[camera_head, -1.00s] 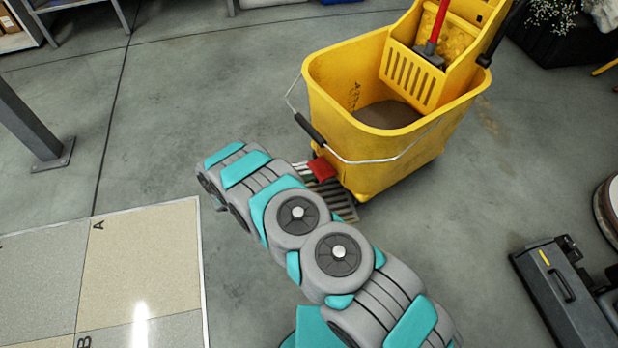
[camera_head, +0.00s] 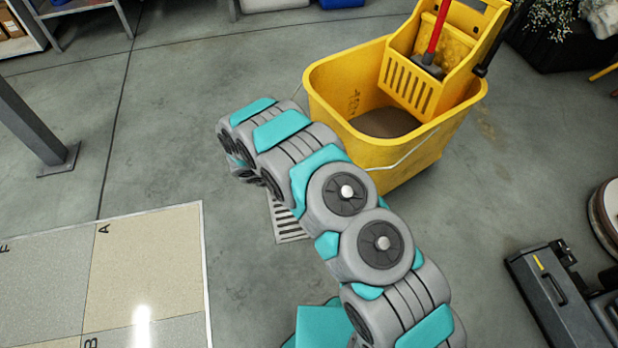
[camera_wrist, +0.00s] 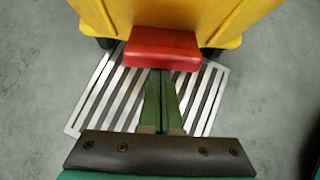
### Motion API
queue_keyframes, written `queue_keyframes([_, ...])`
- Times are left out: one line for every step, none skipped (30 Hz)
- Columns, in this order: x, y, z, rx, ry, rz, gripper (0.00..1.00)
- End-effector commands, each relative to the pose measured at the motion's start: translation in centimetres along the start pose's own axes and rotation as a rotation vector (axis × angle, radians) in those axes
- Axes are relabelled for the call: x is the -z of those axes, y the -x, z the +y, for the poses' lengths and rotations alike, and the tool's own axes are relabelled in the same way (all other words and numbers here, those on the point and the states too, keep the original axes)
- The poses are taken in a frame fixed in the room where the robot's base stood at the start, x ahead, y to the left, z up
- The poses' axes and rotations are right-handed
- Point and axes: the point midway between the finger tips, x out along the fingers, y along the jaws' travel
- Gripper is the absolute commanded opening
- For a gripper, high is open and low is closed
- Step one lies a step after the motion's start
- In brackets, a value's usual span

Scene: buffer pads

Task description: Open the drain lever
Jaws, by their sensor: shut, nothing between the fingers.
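The red drain lever (camera_wrist: 162,48) sticks out low from the front of the yellow mop bucket (camera_head: 445,140), above a floor grate. In the head view my arm hides the lever. My gripper (camera_wrist: 162,76) shows in the wrist view with its green fingers shut together and nothing between them. The fingertips reach the near lower edge of the lever and look to be at or just under it; I cannot tell whether they touch. The bucket also fills the top of the wrist view (camera_wrist: 200,14).
The metal floor grate (camera_wrist: 90,105) lies under the lever and also shows in the head view (camera_head: 289,224). A red-handled tool (camera_head: 437,35) stands in the bucket's wringer. A black machine (camera_head: 555,295) is at right. Tiled panels (camera_head: 150,260) lie at lower left.

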Motion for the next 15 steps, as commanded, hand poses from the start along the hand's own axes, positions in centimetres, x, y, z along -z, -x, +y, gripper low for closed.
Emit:
queue_keyframes([-0.74,0.34,-0.02,0.002,-0.005,0.028,0.0])
queue_keyframes([-0.82,0.4,-0.04,0.002,-0.005,0.046,0.0])
queue_keyframes([-0.91,0.43,-0.03,0.002,-0.003,0.07,0.0])
queue_keyframes([-0.88,0.44,-0.02,0.001,-0.002,0.072,0.0])
queue_keyframes([-0.91,0.48,-0.03,0.001,-0.001,0.07,0.0])
queue_keyframes([-0.97,0.54,-0.02,0.001,0.001,0.068,0.0])
queue_keyframes([-1.05,0.57,-0.01,0.0,0.002,0.068,0.0])
queue_keyframes([-1.13,0.58,-0.01,0.0,0.001,0.067,0.0])
queue_keyframes([-1.24,0.59,-0.03,0.001,0.0,0.067,0.0])
queue_keyframes([-1.29,0.6,-0.05,0.002,0.0,0.068,0.0])
queue_keyframes([-1.33,0.61,-0.06,0.002,0.0,0.067,0.0])
queue_keyframes([-1.37,0.63,-0.07,0.002,0.0,0.067,0.0])
queue_keyframes([-1.4,0.65,-0.06,0.002,0.001,0.067,0.0])
queue_keyframes([-1.42,0.67,-0.05,0.002,0.001,0.067,0.0])
queue_keyframes([-1.44,0.68,-0.05,0.001,0.002,0.067,0.0])
